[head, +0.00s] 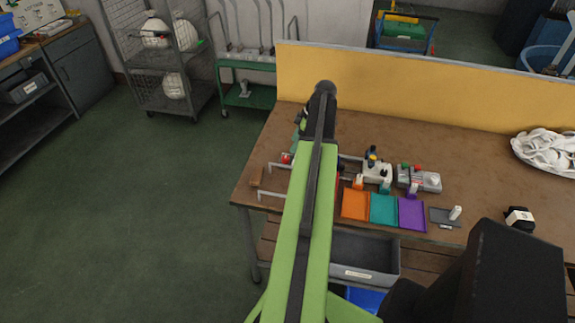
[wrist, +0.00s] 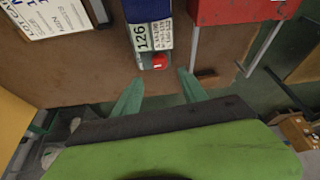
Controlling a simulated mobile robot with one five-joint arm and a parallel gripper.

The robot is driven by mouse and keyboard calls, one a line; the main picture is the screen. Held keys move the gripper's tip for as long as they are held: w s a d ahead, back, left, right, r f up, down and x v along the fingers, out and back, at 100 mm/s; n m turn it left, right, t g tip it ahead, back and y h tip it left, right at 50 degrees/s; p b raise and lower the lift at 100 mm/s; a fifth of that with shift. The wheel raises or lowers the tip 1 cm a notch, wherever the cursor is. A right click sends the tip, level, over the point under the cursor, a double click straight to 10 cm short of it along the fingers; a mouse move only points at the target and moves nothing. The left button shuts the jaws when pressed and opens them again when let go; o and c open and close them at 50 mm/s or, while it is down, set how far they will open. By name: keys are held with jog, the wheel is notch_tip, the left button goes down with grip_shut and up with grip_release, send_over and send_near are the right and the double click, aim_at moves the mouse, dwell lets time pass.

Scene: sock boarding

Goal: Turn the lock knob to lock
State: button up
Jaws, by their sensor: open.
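A small red knob (wrist: 159,61) sits at the near end of a narrow block (wrist: 148,36) with a label reading 126, in the wrist view. A small red spot (head: 287,158) shows left of my arm in the head view, and I cannot tell if it is the same knob. My gripper (wrist: 161,75) has its two teal fingers spread apart, with nothing between them. The fingertips are just short of the knob, one toward each side, apart from it. Most of my gripper is hidden behind my arm in the head view.
A red box (wrist: 232,10) and a metal rail (wrist: 262,48) are right of the knob in the wrist view. On the table, orange (head: 355,204), teal (head: 384,209) and purple (head: 412,214) trays lie right of my arm. A yellow panel (head: 420,88) closes the back.

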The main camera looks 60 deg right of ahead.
aim_at(286, 158)
jog(key=b+x, duration=0.6)
jog(key=x, duration=0.2)
jog(key=shift+s+d+f, duration=0.1)
jog(key=shift+s, duration=0.1)
jog(key=shift+w+f, duration=0.25)
jog(key=shift+r, duration=0.1)
grip_shut()
